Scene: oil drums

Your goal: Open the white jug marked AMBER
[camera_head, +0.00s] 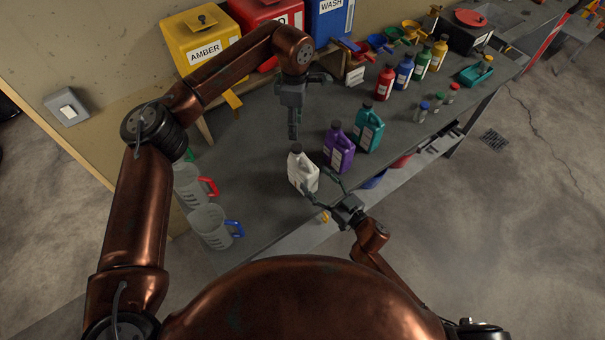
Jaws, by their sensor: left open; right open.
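The white jug (303,174) stands upright on the grey bench near its front edge, with a dark cap (296,148) on top. I cannot read any marking on it. My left gripper (293,136) points down just above and behind the cap in the picture, open and empty. My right gripper (319,182) reaches in from the lower right, open, with its fingers spread at the jug's lower right side. I cannot tell whether they touch it.
A purple jug (339,152) and a teal jug (368,131) stand close to the right. Two clear pitchers (190,187) (209,226) stand at the left. A yellow container (198,37) reading AMBER is at the back.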

